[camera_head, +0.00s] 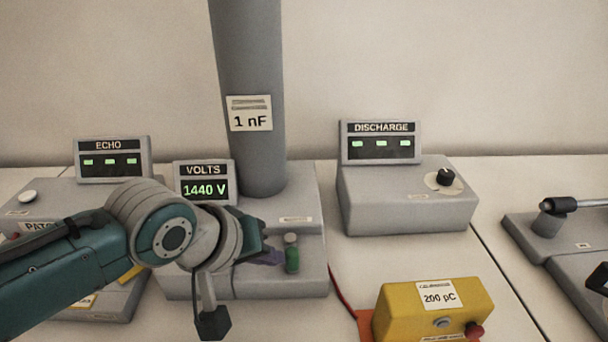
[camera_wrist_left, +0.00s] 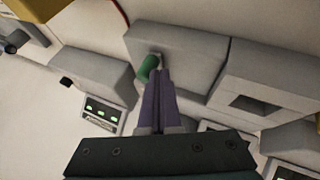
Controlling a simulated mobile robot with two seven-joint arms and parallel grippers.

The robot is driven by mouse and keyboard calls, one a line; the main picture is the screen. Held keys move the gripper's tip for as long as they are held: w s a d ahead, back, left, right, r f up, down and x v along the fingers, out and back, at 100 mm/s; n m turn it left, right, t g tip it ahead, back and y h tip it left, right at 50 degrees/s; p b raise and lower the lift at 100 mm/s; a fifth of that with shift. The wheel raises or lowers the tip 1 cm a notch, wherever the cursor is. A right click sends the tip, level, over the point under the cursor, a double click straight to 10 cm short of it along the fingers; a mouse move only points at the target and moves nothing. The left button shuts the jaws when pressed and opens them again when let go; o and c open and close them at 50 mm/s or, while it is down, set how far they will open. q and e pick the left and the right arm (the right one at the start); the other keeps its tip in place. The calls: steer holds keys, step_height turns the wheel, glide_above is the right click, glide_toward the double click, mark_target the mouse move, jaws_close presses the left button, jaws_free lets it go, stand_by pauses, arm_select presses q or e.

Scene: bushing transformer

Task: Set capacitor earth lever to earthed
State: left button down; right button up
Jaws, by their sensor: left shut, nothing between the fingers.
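The 1 nF capacitor (camera_head: 248,110) is a tall grey column on a grey base unit (camera_head: 310,225). A small green-gripped lever with a pale top (camera_head: 291,257) stands at the front of that base and looks like the earth lever. My left gripper (camera_head: 272,257) is just left of the green grip in the head view, with its purple fingers shut and empty. In the left wrist view the fingers (camera_wrist_left: 160,85) reach beside the green grip (camera_wrist_left: 148,70); I cannot tell whether they touch it. My right gripper is not in view.
The VOLTS display (camera_head: 206,186) reads 1440 V. The DISCHARGE unit (camera_head: 410,195) stands to the right, with a yellow 200 pC box (camera_head: 435,308) in front. A unit with a black-handled rod (camera_head: 565,205) is at the far right.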

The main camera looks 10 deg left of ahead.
arm_select(q)
steer(key=shift+d+n+y+p, duration=0.3)
steer(key=shift+d+n+p, duration=0.15)
steer(key=shift+d, duration=0.6)
steer(key=shift+w, duration=0.1)
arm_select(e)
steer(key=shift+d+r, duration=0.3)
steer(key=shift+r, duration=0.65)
arm_select(q)
steer(key=shift+d, duration=0.2)
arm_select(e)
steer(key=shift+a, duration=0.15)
